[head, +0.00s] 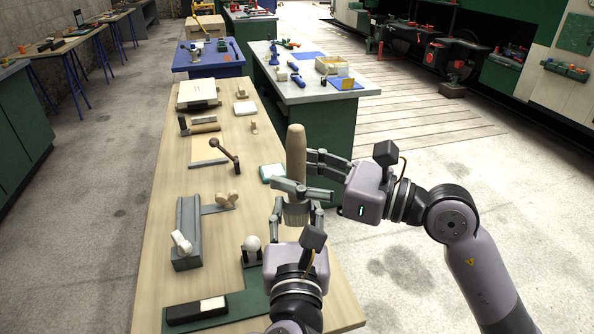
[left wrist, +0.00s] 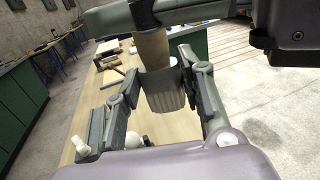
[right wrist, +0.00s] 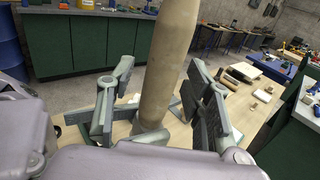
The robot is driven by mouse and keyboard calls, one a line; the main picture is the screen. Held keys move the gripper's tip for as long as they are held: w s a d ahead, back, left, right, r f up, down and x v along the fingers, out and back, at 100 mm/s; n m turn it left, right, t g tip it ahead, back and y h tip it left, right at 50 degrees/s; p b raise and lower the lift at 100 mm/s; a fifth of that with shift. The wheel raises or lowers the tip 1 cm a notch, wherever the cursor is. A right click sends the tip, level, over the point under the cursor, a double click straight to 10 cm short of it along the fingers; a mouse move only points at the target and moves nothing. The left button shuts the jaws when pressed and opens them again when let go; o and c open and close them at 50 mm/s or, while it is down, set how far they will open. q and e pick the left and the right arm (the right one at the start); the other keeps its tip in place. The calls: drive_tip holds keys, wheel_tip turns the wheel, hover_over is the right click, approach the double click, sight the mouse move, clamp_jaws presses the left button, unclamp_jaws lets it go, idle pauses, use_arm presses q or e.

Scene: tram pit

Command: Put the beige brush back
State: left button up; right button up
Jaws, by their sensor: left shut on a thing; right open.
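The beige brush (head: 296,150) stands upright above the right edge of the wooden bench, with a long tan handle on top and a pale ribbed head below. My left gripper (head: 297,213) is shut on the pale head, which shows between its fingers in the left wrist view (left wrist: 163,90). My right gripper (head: 305,172) is open, with its fingers on either side of the lower handle. In the right wrist view the tan handle (right wrist: 168,65) rises between the spread fingers.
The wooden bench (head: 175,165) holds a grey vise-like block (head: 188,235), a white ball on a holder (head: 251,244), a dark and white block (head: 197,311) on a green mat (head: 240,303), and a hammer-like tool (head: 225,152). A grey-topped green bench (head: 300,93) stands beyond.

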drive_tip(key=shift+c, duration=0.6)
clamp_jaws()
use_arm(q)
drive_tip(key=o, duration=1.3)
drive_tip(key=shift+c, duration=0.2)
drive_tip(key=shift+s, duration=0.1)
